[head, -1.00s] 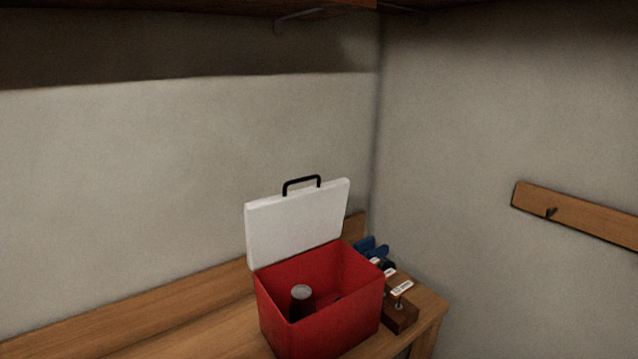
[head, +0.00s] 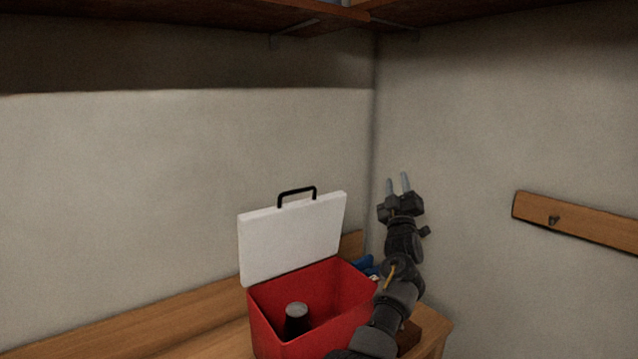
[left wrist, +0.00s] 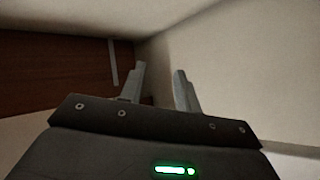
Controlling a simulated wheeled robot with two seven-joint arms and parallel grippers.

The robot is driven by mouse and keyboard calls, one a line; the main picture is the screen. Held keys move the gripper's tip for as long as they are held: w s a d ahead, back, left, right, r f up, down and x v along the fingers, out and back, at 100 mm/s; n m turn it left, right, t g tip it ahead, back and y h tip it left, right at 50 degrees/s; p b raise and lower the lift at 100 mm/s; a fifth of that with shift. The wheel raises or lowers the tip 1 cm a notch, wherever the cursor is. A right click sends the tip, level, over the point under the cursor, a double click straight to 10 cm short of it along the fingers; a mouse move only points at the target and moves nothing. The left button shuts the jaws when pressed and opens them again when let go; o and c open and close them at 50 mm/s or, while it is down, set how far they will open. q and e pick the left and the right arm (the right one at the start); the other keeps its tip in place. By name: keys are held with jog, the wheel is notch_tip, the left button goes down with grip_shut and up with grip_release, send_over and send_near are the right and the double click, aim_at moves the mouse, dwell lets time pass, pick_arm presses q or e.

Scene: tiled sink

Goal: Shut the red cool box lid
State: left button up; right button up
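The red cool box (head: 312,335) stands on the wooden bench, its white lid (head: 292,240) raised upright at the back. A black handle (head: 297,192) sits on the lid's upper edge. A dark cylinder with a grey top (head: 297,318) stands inside the box. My left gripper (head: 398,184) is raised to the right of the lid, fingers pointing up, apart from it. Its fingers are spread with nothing between them, as the left wrist view also shows (left wrist: 161,88). My left arm hides the box's right side. My right gripper is not in view.
A wooden shelf (head: 200,14) runs overhead along the back wall. A hook rail (head: 580,220) is on the right wall. Blue items (head: 364,264) and a dark brown block (head: 409,337) are partly hidden behind my arm. The bench (head: 150,335) left of the box is clear.

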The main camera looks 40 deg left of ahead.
pick_arm(q)
jog(key=s+a+r+n+g+y+b, duration=0.2)
jog(key=s+a+r+n+g+y, duration=0.25)
jog(key=a+n+g, duration=0.35)
jog(key=s+a+r+n+g+y+b, duration=0.1)
jog(key=s+a+r+n+g+y, duration=0.2)
jog(key=s+a+r+n+g, duration=0.4)
jog(key=n+g+h+b, duration=0.25)
jog(key=h+b, duration=0.25)
jog(key=h, duration=0.7)
send_near(299, 191)
jog(key=shift+w, duration=0.55)
jog(key=shift+g+y, duration=0.25)
jog(key=shift+g, duration=0.2)
jog(key=p+x, duration=0.9)
jog(key=p, duration=0.3)
jog(key=shift+a+f, duration=0.2)
jog(key=shift+f, duration=0.35)
